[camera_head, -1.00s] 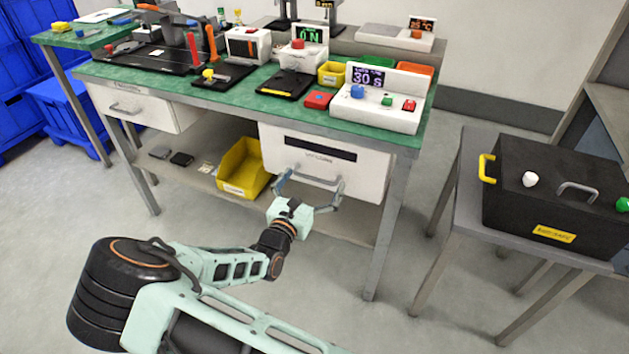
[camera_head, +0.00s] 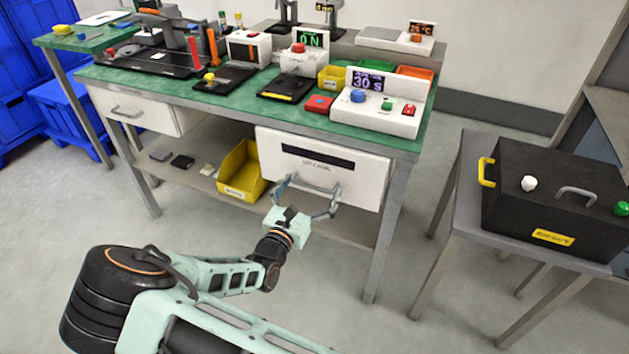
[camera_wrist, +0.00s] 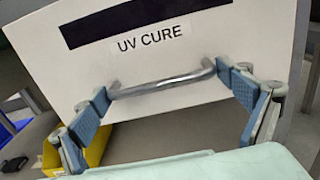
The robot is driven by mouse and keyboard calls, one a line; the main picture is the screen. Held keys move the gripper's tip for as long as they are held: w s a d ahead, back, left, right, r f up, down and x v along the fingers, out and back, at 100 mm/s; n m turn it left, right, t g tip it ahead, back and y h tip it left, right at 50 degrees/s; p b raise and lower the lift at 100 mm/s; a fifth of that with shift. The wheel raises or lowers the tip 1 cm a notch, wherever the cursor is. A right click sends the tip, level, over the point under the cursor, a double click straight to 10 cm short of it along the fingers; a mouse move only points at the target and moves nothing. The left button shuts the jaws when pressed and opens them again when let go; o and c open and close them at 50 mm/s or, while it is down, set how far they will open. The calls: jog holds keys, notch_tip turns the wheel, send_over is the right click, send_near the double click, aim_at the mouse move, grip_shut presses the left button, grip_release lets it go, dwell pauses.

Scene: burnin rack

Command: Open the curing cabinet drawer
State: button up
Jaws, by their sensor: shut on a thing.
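The curing cabinet drawer is a white front (camera_head: 352,180) with a dark strip and a "UV CURE" label, under the right part of the green bench. It also fills the upper wrist view (camera_wrist: 205,35). Its grey bar handle (camera_wrist: 160,86) runs across the front below the label. My gripper (camera_head: 307,187) is shut on the handle, with one blue finger pad at each end of the bar in the wrist view. The drawer front stands slightly out from the bench. The drawer's inside is not visible.
A yellow bin (camera_head: 241,174) sits on the lower shelf left of the drawer. A bench leg (camera_head: 380,245) stands right of it. A black box (camera_head: 545,210) rests on a side table (camera_head: 455,215) at right. The floor before the drawer is clear apart from my arm.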

jog(key=p+v, duration=0.5)
jog(key=v, duration=1.7)
jog(key=shift+s, duration=0.15)
jog(key=shift+d+r, duration=0.1)
jog(key=o, duration=1.4)
jog(key=v, duration=1.2)
jog(key=shift+r, duration=0.1)
